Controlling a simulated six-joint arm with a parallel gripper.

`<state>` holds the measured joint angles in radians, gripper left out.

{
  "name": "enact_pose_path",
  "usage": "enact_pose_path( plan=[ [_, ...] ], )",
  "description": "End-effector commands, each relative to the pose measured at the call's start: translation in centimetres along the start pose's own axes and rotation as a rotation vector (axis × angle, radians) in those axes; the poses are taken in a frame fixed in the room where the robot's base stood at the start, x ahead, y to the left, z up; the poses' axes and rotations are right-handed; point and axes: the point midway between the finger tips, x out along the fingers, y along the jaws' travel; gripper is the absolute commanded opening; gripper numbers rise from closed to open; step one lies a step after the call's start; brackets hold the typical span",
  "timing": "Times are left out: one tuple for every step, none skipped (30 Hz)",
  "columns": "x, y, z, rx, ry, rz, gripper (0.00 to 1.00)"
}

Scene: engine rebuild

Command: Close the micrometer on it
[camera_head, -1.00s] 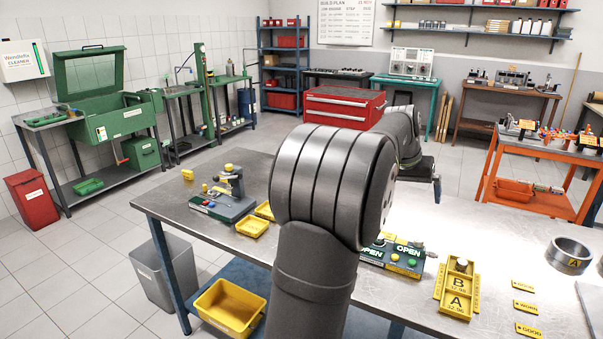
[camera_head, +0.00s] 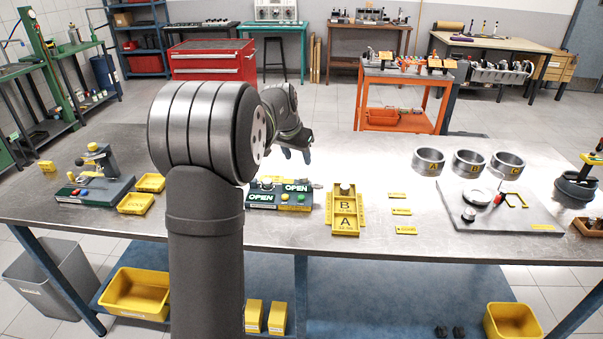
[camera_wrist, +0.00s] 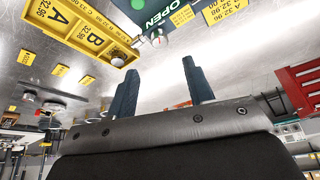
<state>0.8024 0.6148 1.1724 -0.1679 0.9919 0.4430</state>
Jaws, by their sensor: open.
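My gripper (camera_head: 295,152) is open and empty, above the bench behind the green station in the head view. Its two fingers stand apart in the wrist view (camera_wrist: 162,75). The green station (camera_head: 264,200) carries two OPEN signs and coloured buttons; its OPEN sign and a small metal part also show in the wrist view (camera_wrist: 159,40). No micrometer can be made out clearly; my arm hides part of the station. Right of it is the yellow tray (camera_head: 345,218) marked A and B, with a round grey piece (camera_head: 347,188) at its far end.
Three metal rings (camera_head: 469,163) stand at the back right, behind a grey plate (camera_head: 500,212) with gauge parts. Yellow tags (camera_head: 401,211) lie right of the tray. A green-grey fixture (camera_head: 96,185) and yellow bins (camera_head: 136,203) are at the left. The front bench edge is clear.

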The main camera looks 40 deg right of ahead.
Motion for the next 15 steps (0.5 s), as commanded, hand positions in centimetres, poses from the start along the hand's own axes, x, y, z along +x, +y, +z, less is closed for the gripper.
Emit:
enact_pose_path(
  plan=[
    [1.3,0.1,0.1,0.0,-0.005,0.002,0.48],
    [2.0,0.0,0.1,0.0,-0.004,0.002,0.48],
    [2.9,0.1,0.1,0.0,-0.004,0.002,0.48],
    [3.5,0.1,0.1,0.0,-0.004,0.002,0.48],
    [4.1,0.1,0.1,0.0,-0.003,0.001,0.48],
    [4.9,0.1,0.1,0.0,-0.003,0.002,0.48],
    [5.5,0.1,0.1,0.0,-0.003,0.002,0.48],
    [6.0,0.1,0.1,0.0,-0.002,0.001,0.48],
    [6.6,0.1,0.1,0.0,-0.002,0.001,0.48],
    [7.1,0.1,0.1,0.0,-0.002,0.001,0.48],
    [7.5,0.1,0.1,0.0,-0.002,0.001,0.48],
    [7.9,0.1,0.0,0.0,-0.001,0.001,0.48],
    [8.2,0.1,0.0,0.0,0.0,0.001,0.48],
    [8.5,0.1,0.0,0.0,0.0,0.001,0.48],
    [8.8,0.1,0.0,0.0,-0.001,0.001,0.48]
  ],
)
